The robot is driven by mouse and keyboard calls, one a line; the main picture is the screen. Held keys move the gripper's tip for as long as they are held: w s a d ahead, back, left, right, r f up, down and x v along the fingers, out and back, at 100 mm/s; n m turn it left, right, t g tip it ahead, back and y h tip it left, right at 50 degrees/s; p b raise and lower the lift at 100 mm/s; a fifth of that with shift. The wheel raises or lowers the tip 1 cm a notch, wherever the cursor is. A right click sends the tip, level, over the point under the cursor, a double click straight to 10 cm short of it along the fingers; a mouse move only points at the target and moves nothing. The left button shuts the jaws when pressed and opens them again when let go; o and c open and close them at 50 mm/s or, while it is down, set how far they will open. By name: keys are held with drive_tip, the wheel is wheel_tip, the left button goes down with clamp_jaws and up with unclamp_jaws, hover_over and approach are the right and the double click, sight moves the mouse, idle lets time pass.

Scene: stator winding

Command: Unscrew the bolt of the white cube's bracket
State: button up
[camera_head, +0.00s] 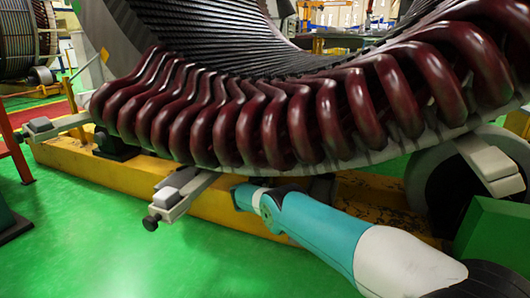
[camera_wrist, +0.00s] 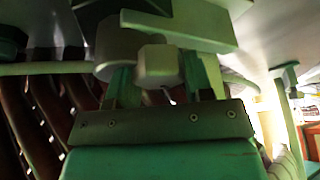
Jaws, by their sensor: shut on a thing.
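In the wrist view, my gripper (camera_wrist: 166,90) points up under the stator, with one finger on each side of a pale, faceted block (camera_wrist: 158,66) that looks like the bolt's head. The fingers are shut on it, though the exact contact is hard to see. A rounded grey part (camera_wrist: 112,52) sits just behind and left of it, and flat green-lit bracket plates (camera_wrist: 180,28) lie above. In the head view, my gripper is hidden beneath the stator. A bracket (camera_head: 172,196) with a pale block on top and a dark round end sticks out left of my arm. I cannot tell which bracket my gripper is at.
The stator's dark red coil ends (camera_head: 250,115) hang low over my arm. A yellow beam (camera_head: 110,178) runs beneath. Other brackets show at the left (camera_head: 58,126) and right (camera_head: 490,162). A green block (camera_head: 495,232) stands at the lower right. Green floor (camera_head: 110,255) is clear at the front left.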

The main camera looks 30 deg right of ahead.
drive_tip(key=shift+d, duration=0.15)
drive_tip(key=o, duration=0.9)
drive_tip(key=shift+s+a, duration=0.15)
drive_tip(key=shift+a, duration=0.05)
drive_tip(key=shift+p+v, duration=6.1)
drive_tip(key=shift+v, duration=2.4)
drive_tip(key=shift+d+f, duration=0.1)
drive_tip(key=shift+f, duration=0.1)
